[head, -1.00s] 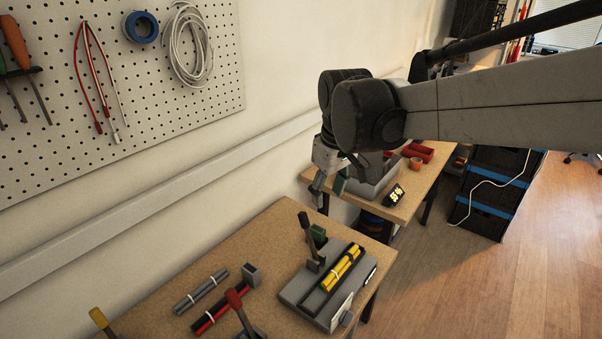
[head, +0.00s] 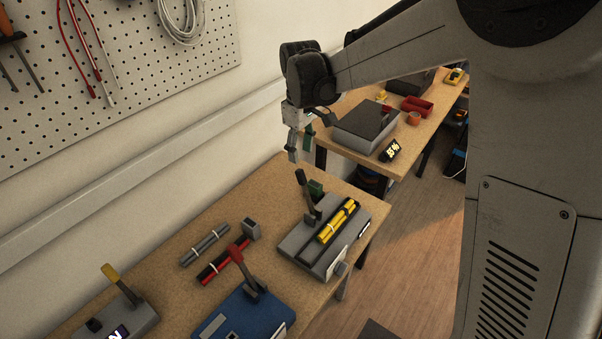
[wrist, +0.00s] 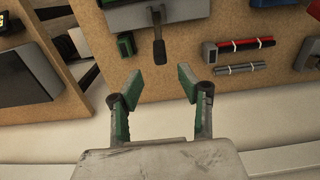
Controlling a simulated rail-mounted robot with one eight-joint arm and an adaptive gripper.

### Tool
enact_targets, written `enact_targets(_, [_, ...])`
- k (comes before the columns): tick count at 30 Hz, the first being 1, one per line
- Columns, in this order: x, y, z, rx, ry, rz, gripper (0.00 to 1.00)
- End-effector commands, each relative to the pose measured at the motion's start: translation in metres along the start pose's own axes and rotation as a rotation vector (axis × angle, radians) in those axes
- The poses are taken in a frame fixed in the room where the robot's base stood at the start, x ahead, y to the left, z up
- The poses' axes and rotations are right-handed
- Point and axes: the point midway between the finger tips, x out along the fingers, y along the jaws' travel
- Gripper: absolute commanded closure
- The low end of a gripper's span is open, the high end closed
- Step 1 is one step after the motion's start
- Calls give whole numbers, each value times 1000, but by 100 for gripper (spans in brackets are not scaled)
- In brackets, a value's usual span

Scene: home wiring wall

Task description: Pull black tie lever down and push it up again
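The black lever (head: 302,183) stands upright, slightly tilted, on a grey fixture (head: 290,245) near the right end of the front workbench. A yellow bundle (head: 338,221) lies in this fixture, and a small green block (head: 316,188) is beside the lever. My gripper (head: 299,152) is above and behind the lever, apart from it. In the wrist view my gripper (wrist: 160,83) is open and empty, with its green-padded fingers well apart. There the lever (wrist: 158,48) appears just beyond the gap between the fingers.
A red lever (head: 238,258) on a blue fixture and a yellow-tipped lever (head: 112,274) stand left on the same bench (head: 180,290). Grey and red bundles (head: 207,245) lie between. A second table behind holds a grey box (head: 365,126) and a "5 %" display (head: 389,151).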

Motion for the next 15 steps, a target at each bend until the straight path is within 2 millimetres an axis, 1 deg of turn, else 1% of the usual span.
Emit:
enact_targets(1, [10, 0, 0, 0, 0, 0, 64])
enact_targets(3, [23, 0, 0, 1, 0, 0, 64])
enact_targets(9, [59, 0, 0, 1, 0, 0, 64])
enact_targets(15, [84, 0, 0, 1, 0, 0, 64])
